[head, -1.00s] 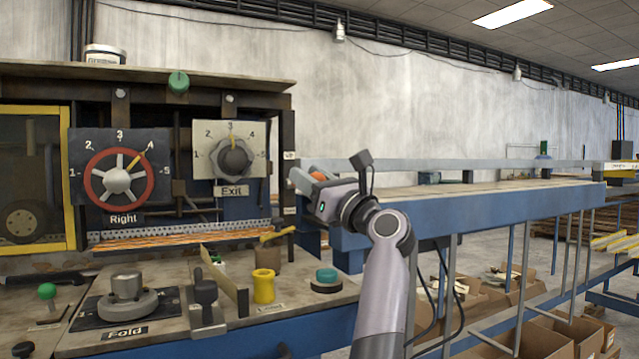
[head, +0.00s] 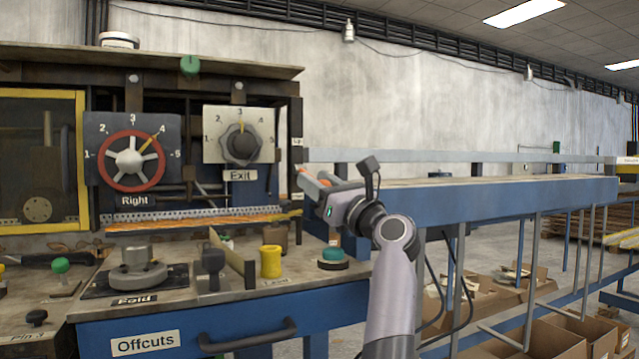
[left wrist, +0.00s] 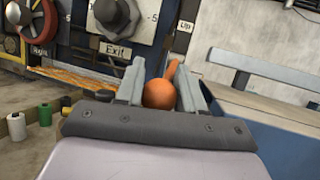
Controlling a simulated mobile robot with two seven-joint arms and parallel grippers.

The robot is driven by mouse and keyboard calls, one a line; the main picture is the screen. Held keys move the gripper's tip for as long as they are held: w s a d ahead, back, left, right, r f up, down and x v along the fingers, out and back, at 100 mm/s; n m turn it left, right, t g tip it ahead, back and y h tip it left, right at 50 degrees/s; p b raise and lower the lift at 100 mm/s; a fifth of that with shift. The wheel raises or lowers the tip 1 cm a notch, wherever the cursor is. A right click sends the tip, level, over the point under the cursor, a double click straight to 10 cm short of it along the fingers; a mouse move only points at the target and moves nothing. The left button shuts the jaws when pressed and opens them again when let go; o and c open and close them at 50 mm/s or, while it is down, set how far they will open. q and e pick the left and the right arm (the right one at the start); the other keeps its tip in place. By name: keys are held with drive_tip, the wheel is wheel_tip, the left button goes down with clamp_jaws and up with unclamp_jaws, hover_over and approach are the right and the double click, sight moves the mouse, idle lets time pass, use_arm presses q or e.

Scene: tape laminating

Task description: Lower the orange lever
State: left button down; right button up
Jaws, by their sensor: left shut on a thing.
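The orange lever ends in a round orange knob (left wrist: 160,95), seen up close in the left wrist view with its arm rising behind it to the upper right. My left gripper (head: 312,183) is shut on the lever, with a grey finger on each side of the knob. An "Up" label (left wrist: 185,26) is on the machine just above the lever. My right gripper is not in view.
The machine's Exit dial (head: 241,143) and red Right wheel (head: 131,161) are left of the gripper. A long blue conveyor frame (head: 500,203) runs to the right.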

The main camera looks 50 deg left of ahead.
use_arm(q)
drive_tip(key=shift+s+a, duration=0.15)
drive_tip(key=c, duration=0.8)
unclamp_jaws()
drive_tip(key=shift+a, duration=0.1)
drive_tip(key=shift+o, duration=0.2)
drive_tip(key=b+v, duration=0.1)
drive_tip(key=v, duration=0.5)
drive_tip(key=shift+f, duration=0.1)
drive_tip(key=shift+d+f, duration=0.15)
drive_tip(key=shift+d, duration=0.5)
